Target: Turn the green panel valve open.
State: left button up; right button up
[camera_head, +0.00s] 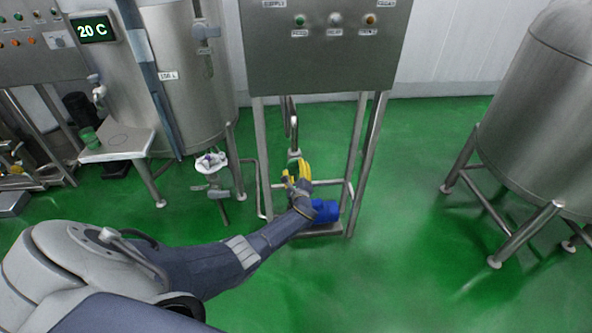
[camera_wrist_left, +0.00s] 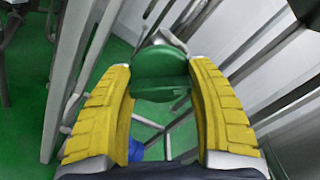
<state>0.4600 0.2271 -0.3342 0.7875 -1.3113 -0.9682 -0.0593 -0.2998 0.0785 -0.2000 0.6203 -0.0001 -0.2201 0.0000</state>
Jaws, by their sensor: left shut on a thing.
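The green panel valve (camera_wrist_left: 160,72) shows in the left wrist view as a rounded green handle between my yellow fingertips. In the head view I cannot make it out; my gripper covers that place. My left gripper (camera_head: 297,172) reaches in under the control panel (camera_head: 325,50), between the legs of its stand. Its two yellow fingers are closed on the green valve, one on each side. How far the valve is turned is not clear. My right gripper is in neither view.
A blue pump-like body (camera_head: 326,211) sits low beside my left wrist. Steel stand legs (camera_head: 362,165) and pipes surround the gripper closely. A steel tank (camera_head: 190,75) stands to the left and another tank (camera_head: 540,110) to the right. The green floor (camera_head: 410,220) between is clear.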

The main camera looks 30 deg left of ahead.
pick_arm(q)
jog(key=n, duration=0.4)
jog(key=shift+a+n, duration=0.15)
jog(key=shift+n, duration=0.25)
jog(key=n, duration=0.4)
jog(key=shift+f+n, duration=0.15)
jog(key=shift+n, duration=0.15)
jog(key=o, duration=1.2)
jog(key=shift+s, duration=0.1)
jog(key=shift+s+d+f, duration=0.1)
jog(key=shift+s+d, duration=0.3)
jog(key=shift+d, duration=0.05)
jog(key=v, duration=1)
jog(key=shift+s+d, duration=0.2)
jog(key=shift+s, duration=0.1)
